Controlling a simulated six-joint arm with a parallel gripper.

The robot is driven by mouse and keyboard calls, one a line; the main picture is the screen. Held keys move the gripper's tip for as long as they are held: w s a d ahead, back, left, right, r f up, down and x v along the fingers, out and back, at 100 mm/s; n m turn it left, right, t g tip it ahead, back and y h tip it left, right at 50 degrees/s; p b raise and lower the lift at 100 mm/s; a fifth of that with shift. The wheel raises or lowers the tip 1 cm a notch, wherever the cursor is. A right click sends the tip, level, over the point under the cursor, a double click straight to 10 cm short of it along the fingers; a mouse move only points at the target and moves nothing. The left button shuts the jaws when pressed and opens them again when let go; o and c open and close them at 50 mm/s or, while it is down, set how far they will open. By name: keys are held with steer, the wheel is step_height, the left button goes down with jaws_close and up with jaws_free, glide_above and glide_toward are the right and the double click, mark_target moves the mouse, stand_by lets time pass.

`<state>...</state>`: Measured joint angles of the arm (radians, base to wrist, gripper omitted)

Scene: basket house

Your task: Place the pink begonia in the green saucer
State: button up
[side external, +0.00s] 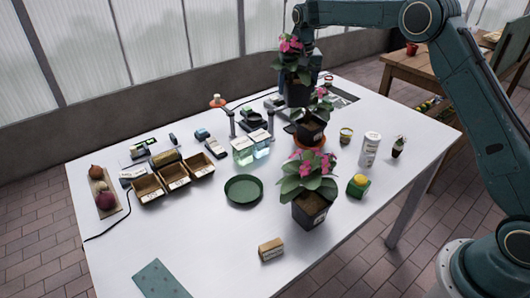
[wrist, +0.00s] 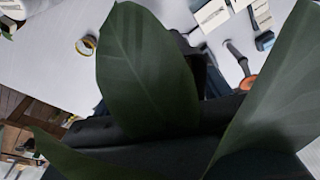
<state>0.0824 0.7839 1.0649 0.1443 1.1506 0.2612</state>
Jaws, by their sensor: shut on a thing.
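My gripper (side external: 314,62) is shut on a pink-flowered plant in a black pot, the pink begonia (side external: 297,92), held upright in the air toward the back of the table. In the wrist view its large green leaves (wrist: 150,70) fill much of the picture and hide the fingers. The green saucer (side external: 243,197) lies empty on the table, lower and to the left of the held pot. Two other pink-flowered potted plants stand on the table: one (side external: 310,131) in an orange saucer behind, partly overlapped by the held plant, and one (side external: 309,212) in front.
A white canister (side external: 369,150) and a green-and-yellow item (side external: 358,186) are on the right. A small box (side external: 271,250) lies in front. The table front left of centre is mostly clear.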

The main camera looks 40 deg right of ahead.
steer(key=s+a+r+n, duration=0.1)
steer(key=s+a+n, duration=0.1)
steer(key=a, duration=1)
steer(key=s+a+r+n, duration=0.2)
steer(key=s+a+n, duration=0.1)
steer(key=a, duration=0.9)
steer(key=shift+s+r+y, duration=0.15)
steer(key=shift+s+y, duration=0.25)
steer(key=shift+s, duration=0.25)
steer(key=shift+a, duration=0.1)
glide_above(244, 191)
step_height(244, 191, down, 20)
steer(key=shift+f, duration=0.3)
steer(key=o, duration=1.1)
steer(key=shift+o, duration=0.2)
